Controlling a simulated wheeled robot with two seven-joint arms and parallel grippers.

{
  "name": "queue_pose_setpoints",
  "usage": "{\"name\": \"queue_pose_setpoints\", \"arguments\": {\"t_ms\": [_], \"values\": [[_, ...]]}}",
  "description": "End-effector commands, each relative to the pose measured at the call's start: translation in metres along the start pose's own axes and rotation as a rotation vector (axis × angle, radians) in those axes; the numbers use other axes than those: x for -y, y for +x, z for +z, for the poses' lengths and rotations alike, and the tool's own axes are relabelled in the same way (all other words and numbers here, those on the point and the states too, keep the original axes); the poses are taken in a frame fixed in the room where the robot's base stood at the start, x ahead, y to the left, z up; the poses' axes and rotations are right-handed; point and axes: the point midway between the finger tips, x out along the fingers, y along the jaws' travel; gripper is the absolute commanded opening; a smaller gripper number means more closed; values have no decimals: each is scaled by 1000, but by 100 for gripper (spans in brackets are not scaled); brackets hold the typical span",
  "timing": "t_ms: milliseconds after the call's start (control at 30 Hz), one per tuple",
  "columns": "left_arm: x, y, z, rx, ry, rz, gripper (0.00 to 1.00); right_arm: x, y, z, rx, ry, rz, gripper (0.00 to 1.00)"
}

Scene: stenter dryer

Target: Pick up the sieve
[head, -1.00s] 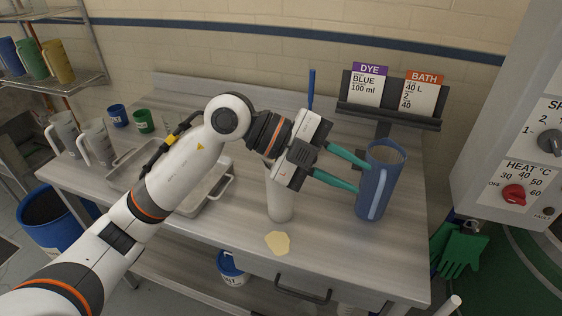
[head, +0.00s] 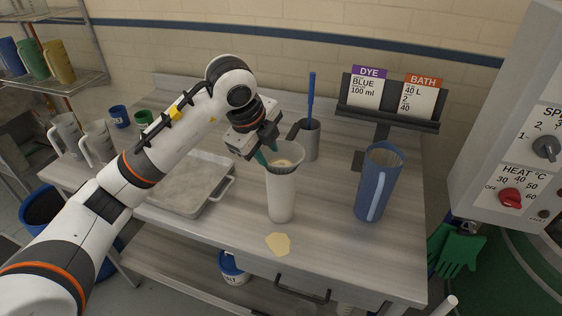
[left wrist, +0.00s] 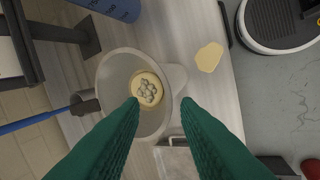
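The sieve (head: 290,150), a round grey bowl with a dark stub handle, sits on top of the white jug (head: 281,200). In the left wrist view the sieve (left wrist: 118,72) lies just beyond my fingertips, with pale yellow matter and grey lumps at its middle. My left gripper (head: 268,156) is at the sieve's left rim, fingers pointing down. In the left wrist view its two green fingers (left wrist: 160,103) are apart with nothing held between them. I cannot tell whether they touch the rim. My right gripper is in neither view.
A blue jug (head: 378,185) stands to the right, and a grey cup (head: 310,142) with a blue stick stands behind. A sign stand (head: 388,118) is at the back. A metal tray (head: 190,185) lies left. A yellow patch (head: 278,243) marks the bench front.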

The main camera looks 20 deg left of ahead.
Motion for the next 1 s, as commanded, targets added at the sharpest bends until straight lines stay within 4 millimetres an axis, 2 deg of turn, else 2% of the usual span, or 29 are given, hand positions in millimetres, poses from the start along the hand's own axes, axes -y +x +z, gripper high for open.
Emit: {"name": "queue_pose_setpoints", "arguments": {"t_ms": [200,333,633,833,1000], "values": [[6,26,-1,2,0,-8,29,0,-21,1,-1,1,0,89],[6,44,-1,2,1,-4,29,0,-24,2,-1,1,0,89],[6,52,-1,1,2,-1,29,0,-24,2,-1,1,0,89],[6,51,-1,2,2,-1,0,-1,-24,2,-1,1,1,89],[6,51,0,2,2,-1,0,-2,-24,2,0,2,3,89]]}}
